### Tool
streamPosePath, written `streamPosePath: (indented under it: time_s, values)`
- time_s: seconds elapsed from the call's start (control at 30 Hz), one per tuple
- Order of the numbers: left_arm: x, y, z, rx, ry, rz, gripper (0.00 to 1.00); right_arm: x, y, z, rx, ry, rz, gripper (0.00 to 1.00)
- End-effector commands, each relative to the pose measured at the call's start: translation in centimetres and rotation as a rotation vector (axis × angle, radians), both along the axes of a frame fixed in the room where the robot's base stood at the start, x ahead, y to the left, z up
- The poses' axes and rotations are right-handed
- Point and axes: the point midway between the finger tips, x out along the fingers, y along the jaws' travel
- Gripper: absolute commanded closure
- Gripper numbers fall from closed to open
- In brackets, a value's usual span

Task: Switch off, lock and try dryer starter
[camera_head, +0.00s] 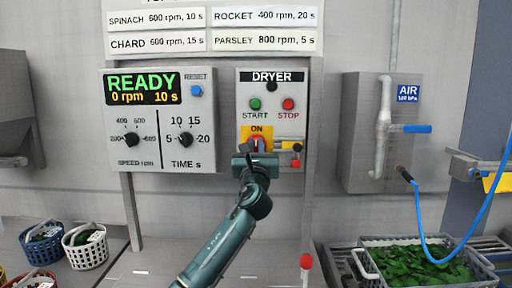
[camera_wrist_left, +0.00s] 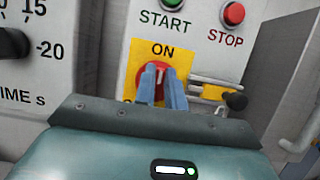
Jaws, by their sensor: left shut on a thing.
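The dryer starter box (camera_head: 245,92) is on the wall, with a green START button (camera_head: 255,104) and a red STOP button (camera_head: 288,104). Below them a red rotary switch (camera_wrist_left: 143,91) sits on a yellow plate (camera_wrist_left: 176,48) marked ON at the top. My left gripper (camera_head: 257,146) is at this switch; its two blue fingers (camera_wrist_left: 161,88) are shut on the red handle in the left wrist view. The handle's white mark points up towards ON. The lower part of the plate is hidden by the gripper. A hasp-like metal piece with a dark knob (camera_wrist_left: 236,101) is right of the switch. My right gripper is not in view.
The speed and time panel (camera_head: 157,120), reading READY and 0 rpm, is left of the starter. An air pipe (camera_head: 381,125) with a blue handle is at the right. Baskets (camera_head: 86,252) and a crate of greens (camera_head: 372,243) stand below. A red-topped post (camera_head: 306,262) is at front.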

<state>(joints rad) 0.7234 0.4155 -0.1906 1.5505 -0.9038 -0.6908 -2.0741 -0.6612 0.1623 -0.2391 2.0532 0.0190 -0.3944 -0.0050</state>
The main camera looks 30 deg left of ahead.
Motion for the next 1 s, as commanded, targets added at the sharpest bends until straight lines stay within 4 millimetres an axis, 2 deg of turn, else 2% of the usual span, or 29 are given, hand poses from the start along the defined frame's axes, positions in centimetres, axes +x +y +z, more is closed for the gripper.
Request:
streamPosePath:
  time_s: [0.53,1.0]
  values:
    - [0.0,-0.05,-0.13,-0.059,-0.036,-0.002,1.0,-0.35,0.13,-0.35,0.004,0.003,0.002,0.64]
    - [-0.12,0.14,-0.21,-0.389,-0.238,-0.001,1.0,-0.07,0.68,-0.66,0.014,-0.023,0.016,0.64]
